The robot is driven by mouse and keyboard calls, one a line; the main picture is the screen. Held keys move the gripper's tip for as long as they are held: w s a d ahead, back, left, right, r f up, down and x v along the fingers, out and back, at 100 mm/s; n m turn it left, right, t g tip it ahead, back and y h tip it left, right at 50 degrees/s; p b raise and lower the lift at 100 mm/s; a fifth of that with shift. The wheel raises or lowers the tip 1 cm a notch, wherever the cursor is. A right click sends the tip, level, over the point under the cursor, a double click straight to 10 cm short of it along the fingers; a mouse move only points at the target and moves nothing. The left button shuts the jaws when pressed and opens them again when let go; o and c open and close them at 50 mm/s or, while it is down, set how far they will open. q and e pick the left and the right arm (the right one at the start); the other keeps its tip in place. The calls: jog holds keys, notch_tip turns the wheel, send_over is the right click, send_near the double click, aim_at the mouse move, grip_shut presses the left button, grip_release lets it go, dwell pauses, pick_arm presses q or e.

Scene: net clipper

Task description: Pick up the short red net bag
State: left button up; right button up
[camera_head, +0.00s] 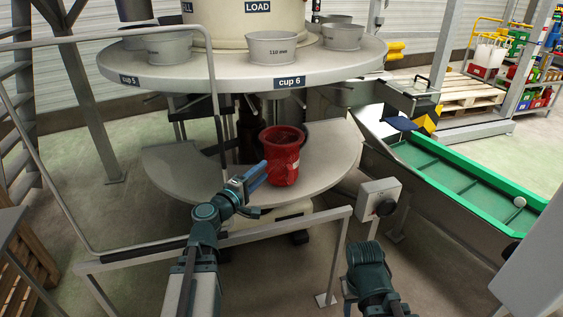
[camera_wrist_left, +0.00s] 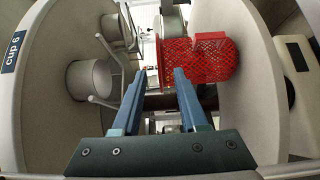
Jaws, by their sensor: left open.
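The short red net bag (camera_head: 281,160) stands upright on the grey lower shelf under the round table. In the left wrist view the bag (camera_wrist_left: 208,58) appears on its side, beyond the fingertips and mostly right of the gap between them. My left gripper (camera_head: 262,172) is open and close to the bag's left side, low down. In the left wrist view the blue fingers of the left gripper (camera_wrist_left: 159,75) are apart with no bag between them. The right fingertip overlaps the bag in the picture; I cannot tell if it touches. Part of my right arm shows at the bottom, its gripper unseen.
The round table (camera_head: 205,84) with grey cups (camera_head: 271,48) hangs over the shelf (camera_head: 185,168). A metal rail (camera_head: 240,234) runs in front, with a grey switch box (camera_head: 379,198) at its right. A green conveyor (camera_head: 450,178) stands to the right.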

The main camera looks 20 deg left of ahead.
pick_arm(q)
send_near(288, 147)
jog(key=x, duration=0.2)
jog(key=shift+w+d+f, duration=0.15)
jog(key=shift+w+f, duration=0.15)
jog(key=shift+w, duration=0.05)
jog(key=shift+w, duration=0.1)
jog(key=x, duration=0.5)
jog(key=shift+w+r, duration=0.1)
jog(key=shift+r, duration=0.1)
grip_shut()
dwell(1.1)
